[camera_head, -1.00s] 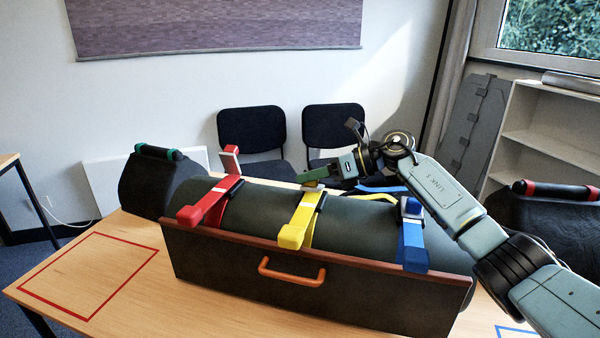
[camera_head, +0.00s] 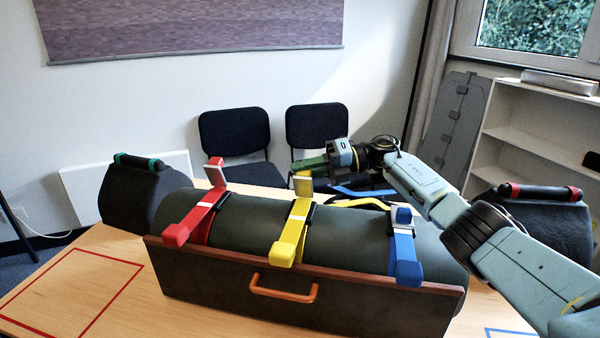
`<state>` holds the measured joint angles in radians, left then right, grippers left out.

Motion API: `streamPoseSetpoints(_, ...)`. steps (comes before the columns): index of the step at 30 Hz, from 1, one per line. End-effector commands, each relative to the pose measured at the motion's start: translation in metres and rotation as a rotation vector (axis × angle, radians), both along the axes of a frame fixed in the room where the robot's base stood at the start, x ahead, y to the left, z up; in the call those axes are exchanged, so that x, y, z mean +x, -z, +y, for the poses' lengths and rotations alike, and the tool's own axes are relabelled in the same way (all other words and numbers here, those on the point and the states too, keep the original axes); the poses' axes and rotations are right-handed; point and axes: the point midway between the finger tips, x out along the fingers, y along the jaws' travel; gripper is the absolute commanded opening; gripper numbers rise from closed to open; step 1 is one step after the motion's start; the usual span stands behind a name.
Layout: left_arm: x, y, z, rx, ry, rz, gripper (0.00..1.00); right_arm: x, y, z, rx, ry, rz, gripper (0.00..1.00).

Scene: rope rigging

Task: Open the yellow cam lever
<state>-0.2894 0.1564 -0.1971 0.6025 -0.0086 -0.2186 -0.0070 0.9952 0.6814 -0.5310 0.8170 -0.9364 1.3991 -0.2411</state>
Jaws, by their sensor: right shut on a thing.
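The yellow cam lever (camera_head: 303,187) stands raised on top of the yellow strap (camera_head: 296,214), which runs over the middle of the dark green roll. My right gripper (camera_head: 304,168) reaches in from the right, behind the roll. Its green fingers are shut on the upper end of the yellow lever; the exact contact is small and partly hidden. The red cam lever (camera_head: 215,172) also stands up. The blue cam lever (camera_head: 402,216) lies low against its strap. My left gripper is not in view.
The dark green roll (camera_head: 345,232) lies behind a dark front panel (camera_head: 210,290) with an orange handle (camera_head: 284,292). A red-outlined square (camera_head: 65,295) on the table at left is empty. Black bags stand at left (camera_head: 135,200) and right (camera_head: 540,222). Loose blue and yellow straps lie behind the roll.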

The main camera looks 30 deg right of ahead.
Motion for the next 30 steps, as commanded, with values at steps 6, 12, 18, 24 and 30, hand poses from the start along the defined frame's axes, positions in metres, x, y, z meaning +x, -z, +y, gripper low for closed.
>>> streamPoseSetpoints(6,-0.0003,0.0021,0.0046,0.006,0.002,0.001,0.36,0.0004,0.0003,-0.0030,0.040,0.003,0.047,0.00)
streamPoseSetpoints(12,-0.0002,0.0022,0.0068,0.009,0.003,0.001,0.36,0.0002,0.0000,-0.0035,0.052,0.001,0.059,0.00)
streamPoseSetpoints(18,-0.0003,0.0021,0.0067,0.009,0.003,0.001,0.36,0.0003,-0.0002,-0.0035,0.053,0.003,0.060,0.00)
streamPoseSetpoints(24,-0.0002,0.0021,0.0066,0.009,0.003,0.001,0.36,0.0002,-0.0001,-0.0035,0.053,0.003,0.060,0.32)
streamPoseSetpoints(30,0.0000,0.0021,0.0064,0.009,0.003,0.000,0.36,0.0001,0.0002,-0.0034,0.051,0.002,0.059,0.44)
